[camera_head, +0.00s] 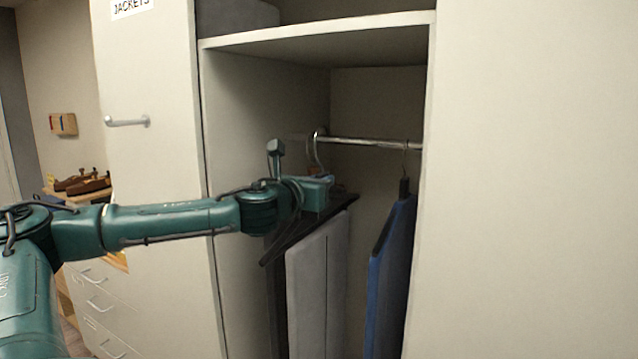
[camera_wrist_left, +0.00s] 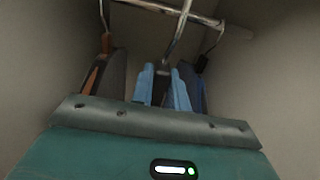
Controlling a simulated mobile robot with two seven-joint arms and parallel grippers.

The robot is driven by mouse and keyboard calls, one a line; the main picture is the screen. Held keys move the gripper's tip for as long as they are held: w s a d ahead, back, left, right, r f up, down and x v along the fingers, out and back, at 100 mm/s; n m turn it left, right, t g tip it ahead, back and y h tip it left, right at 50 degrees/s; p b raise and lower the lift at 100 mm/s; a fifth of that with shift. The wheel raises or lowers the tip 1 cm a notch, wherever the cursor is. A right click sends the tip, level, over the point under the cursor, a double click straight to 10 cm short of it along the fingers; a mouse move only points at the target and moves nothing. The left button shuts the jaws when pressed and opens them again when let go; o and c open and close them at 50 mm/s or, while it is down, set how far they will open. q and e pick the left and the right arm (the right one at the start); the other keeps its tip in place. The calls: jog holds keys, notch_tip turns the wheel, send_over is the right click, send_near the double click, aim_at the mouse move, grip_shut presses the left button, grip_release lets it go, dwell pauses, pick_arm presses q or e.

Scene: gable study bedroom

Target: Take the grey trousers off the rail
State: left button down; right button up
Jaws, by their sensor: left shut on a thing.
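The grey trousers (camera_head: 320,285) hang inside the open wardrobe bay, below a dark hanger bar. My left gripper (camera_head: 325,190) reaches in from the left at the top of this hanger. In the left wrist view its two light-blue fingers (camera_wrist_left: 162,90) are shut on the hanger's neck. The metal hook (camera_wrist_left: 178,38) rises from between the fingers to the rail (camera_head: 370,143); whether it bears on the rail I cannot tell. The trousers' cloth is hidden in the wrist view. My right gripper is in neither view.
A blue garment (camera_head: 388,275) hangs close on the right. A dark garment (camera_head: 275,310) hangs on the left, with an orange-brown hanger neck in the wrist view (camera_wrist_left: 107,43). A shelf (camera_head: 320,35) is above the rail. Wardrobe panels stand on both sides.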

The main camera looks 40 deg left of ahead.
pick_arm(q)
jog(key=shift+r, duration=1.3)
jog(key=shift+b+v, duration=0.45)
jog(key=shift+v, duration=0.8)
jog(key=shift+s+d+f+b, duration=0.1)
jog(key=shift+s+d+b, duration=0.1)
jog(key=shift+s+b, duration=0.6)
jog(key=shift+s+d+f+b, duration=0.1)
jog(key=shift+s+b, duration=0.3)
jog(key=shift+b, duration=0.35)
jog(key=shift+b+v, duration=0.7)
jog(key=shift+v, duration=0.4)
